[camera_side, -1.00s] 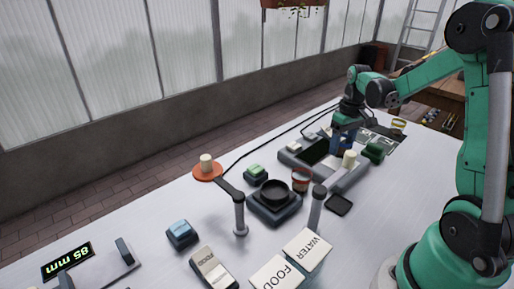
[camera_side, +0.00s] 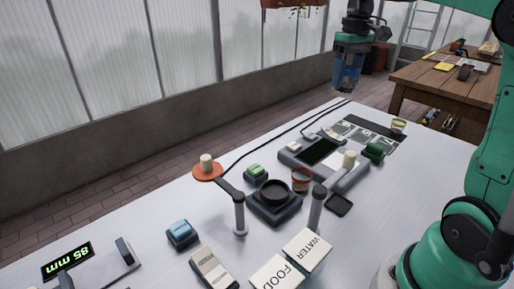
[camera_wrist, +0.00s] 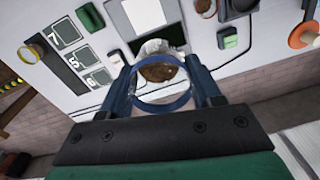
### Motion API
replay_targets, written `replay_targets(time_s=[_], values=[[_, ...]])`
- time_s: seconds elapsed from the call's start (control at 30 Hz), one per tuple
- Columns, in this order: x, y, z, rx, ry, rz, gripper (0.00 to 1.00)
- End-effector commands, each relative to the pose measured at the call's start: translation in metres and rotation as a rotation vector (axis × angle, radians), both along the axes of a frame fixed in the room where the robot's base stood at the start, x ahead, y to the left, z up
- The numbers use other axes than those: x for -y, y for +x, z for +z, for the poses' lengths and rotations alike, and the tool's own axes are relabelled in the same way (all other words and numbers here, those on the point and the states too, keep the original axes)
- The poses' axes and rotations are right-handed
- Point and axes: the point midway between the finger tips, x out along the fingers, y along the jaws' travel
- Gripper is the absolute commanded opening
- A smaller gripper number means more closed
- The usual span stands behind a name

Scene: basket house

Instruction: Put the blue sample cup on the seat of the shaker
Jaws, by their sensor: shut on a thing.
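My gripper (camera_side: 348,72) is shut on the blue sample cup (camera_wrist: 162,98), high above the far edge of the white table. In the wrist view the cup's blue rim sits between both fingers, with brown matter visible inside. In the side view the cup is hard to tell from the blue fingers. The shaker appears to be the dark unit with a round black seat (camera_side: 273,190) in the middle of the table, well to the lower left of my gripper. Nothing shows on the seat.
A red-banded cup (camera_side: 301,180) stands beside the shaker. A post with an orange disc (camera_side: 208,172) and a second post (camera_side: 316,208) rise near it. A grey station (camera_side: 325,160) lies behind. A yellow-rimmed cup (camera_side: 398,127) stands near number cards. Food and water boxes (camera_side: 307,249) stand in front.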

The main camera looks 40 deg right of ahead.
Motion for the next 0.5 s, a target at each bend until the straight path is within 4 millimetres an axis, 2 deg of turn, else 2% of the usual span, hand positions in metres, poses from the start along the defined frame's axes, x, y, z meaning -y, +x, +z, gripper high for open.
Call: replay_targets(time_s=[0.1, 0.2, 0.4, 0.5], values=[[-0.041, 0.019, -0.024, 0.000, -0.001, 0.107, 0.06], [-0.082, 0.029, -0.047, 0.000, -0.002, 0.204, 0.06], [-0.151, 0.028, -0.086, 0.001, -0.003, 0.363, 0.06], [-0.172, 0.022, -0.098, 0.001, -0.004, 0.413, 0.06]])
